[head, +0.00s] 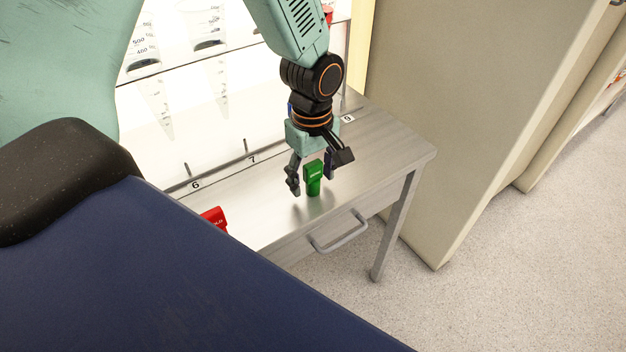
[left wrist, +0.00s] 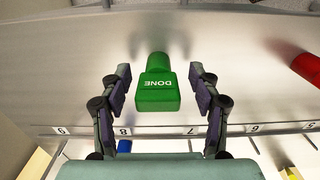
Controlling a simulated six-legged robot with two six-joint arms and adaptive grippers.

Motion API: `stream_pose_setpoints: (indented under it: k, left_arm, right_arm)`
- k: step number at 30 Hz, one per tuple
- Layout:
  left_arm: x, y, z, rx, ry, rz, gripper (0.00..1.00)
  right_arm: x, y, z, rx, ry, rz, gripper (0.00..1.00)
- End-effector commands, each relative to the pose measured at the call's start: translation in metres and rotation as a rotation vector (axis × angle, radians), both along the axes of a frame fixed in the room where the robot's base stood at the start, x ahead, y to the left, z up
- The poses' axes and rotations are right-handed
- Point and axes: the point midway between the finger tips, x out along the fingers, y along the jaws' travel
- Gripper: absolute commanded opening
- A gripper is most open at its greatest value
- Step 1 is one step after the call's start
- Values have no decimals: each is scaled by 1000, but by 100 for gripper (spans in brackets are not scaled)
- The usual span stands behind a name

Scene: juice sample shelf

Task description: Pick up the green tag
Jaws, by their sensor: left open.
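The green tag (head: 314,178) stands upright on the grey metal shelf top, near its front edge. In the left wrist view the green tag (left wrist: 157,88) shows the word DONE and sits between the two fingers. My left gripper (head: 312,175) is open and points down around the tag. In the left wrist view, my left gripper (left wrist: 160,85) has a finger on each side of the tag, with a gap on both sides. My right gripper is not in view.
A red tag (head: 214,217) stands on the shelf top (head: 385,140) to the left; it also shows in the left wrist view (left wrist: 308,68). A drawer handle (head: 338,232) sits below the front edge. A beige cabinet (head: 450,110) stands at the right. Numbered slots run along the back.

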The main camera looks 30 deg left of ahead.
Motion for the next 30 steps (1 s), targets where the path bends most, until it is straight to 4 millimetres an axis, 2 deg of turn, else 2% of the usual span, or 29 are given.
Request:
stream_pose_setpoints:
  k: [6,25,30]
  left_arm:
    - [2,0,-1,1,-1,0,62]
    - [3,0,-1,1,-1,-1,9]
    - [2,0,-1,1,-1,-1,8]
  right_arm:
    - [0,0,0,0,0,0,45]
    - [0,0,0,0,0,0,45]
    - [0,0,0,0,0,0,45]
